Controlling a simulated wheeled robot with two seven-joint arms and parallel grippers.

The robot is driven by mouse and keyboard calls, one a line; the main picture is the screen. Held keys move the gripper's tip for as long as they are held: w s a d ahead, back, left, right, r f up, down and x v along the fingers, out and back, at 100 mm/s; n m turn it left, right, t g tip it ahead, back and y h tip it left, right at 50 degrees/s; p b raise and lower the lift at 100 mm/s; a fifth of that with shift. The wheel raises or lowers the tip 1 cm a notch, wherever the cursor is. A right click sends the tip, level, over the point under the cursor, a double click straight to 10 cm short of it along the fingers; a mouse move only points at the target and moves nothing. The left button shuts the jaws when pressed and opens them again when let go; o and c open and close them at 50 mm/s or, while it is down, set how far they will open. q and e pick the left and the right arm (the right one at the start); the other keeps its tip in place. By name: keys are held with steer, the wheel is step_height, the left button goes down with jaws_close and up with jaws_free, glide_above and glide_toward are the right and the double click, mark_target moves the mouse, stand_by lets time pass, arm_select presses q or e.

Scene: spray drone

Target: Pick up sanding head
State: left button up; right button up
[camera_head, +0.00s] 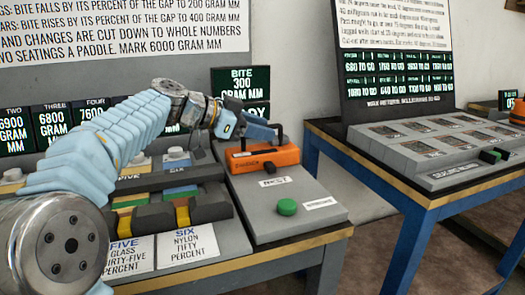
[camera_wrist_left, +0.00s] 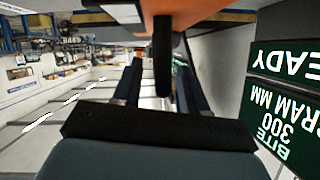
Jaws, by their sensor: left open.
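An orange block (camera_head: 262,156) with a dark label sits on a grey stand in the head view; I take it to be the sanding head, but cannot be sure. In the left wrist view its orange body (camera_wrist_left: 185,12) is at the top, with a dark upright handle (camera_wrist_left: 163,58) below it. My left gripper (camera_head: 262,133) reaches over the block from the left. Its fingers are open, one on each side of the handle in the left wrist view. I cannot tell whether either finger touches it. My right gripper is not in view.
A green button (camera_head: 287,207) is on the stand's front. A green sign (camera_head: 240,86) reads "BITE 300 GRAM MM". Coloured paddles (camera_head: 180,190) lie in a rack to the left. A blue-legged table (camera_head: 408,195) with a grey panel stands on the right.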

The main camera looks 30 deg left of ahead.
arm_select(q)
steer(key=shift+w+d+f, duration=0.1)
steer(key=shift+w+d, duration=0.05)
steer(key=shift+w, duration=0.1)
jaws_close()
stand_by(1.3)
